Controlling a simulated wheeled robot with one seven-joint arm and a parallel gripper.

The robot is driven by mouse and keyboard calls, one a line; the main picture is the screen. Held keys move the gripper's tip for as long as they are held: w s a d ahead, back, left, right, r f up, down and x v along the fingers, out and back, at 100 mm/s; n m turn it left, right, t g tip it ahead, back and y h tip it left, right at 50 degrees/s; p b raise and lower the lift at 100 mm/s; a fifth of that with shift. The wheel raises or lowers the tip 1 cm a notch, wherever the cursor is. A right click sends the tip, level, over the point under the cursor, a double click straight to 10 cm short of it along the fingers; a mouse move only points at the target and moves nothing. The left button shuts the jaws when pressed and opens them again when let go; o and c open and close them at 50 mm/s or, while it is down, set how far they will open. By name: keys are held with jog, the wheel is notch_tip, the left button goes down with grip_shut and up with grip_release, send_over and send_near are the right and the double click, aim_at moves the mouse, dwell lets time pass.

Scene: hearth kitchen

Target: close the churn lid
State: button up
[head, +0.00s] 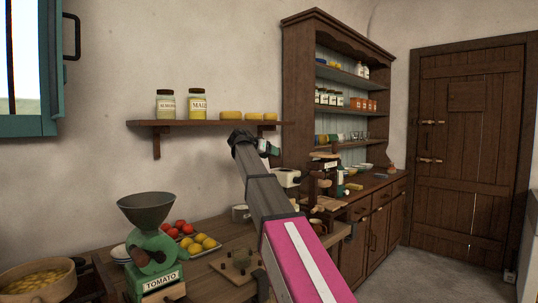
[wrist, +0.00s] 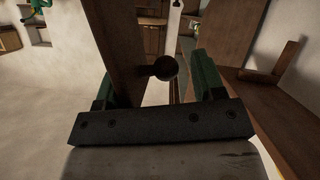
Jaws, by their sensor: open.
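My gripper (wrist: 156,72) is open in the wrist view, with one dark green finger at each side. A dark round knob (wrist: 166,68) on a short stem shows between the fingers. The stem joins an upright brown wooden panel (wrist: 122,45) on the left, which may be the churn lid; I cannot tell for sure. I cannot tell whether the fingers touch the knob. In the head view, my gripper (head: 267,147) is above the counter, partly hidden by my arm. A brown wooden device with a pale label (head: 330,164) stands behind my arm; I cannot tell whether it is the churn.
A wall shelf (head: 190,123) with jars and yellow rounds is near my gripper. A tall dresser (head: 300,90) and a door (head: 470,140) stand at right.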

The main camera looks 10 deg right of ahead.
jog(key=c, duration=1.1)
jog(key=shift+o, duration=0.2)
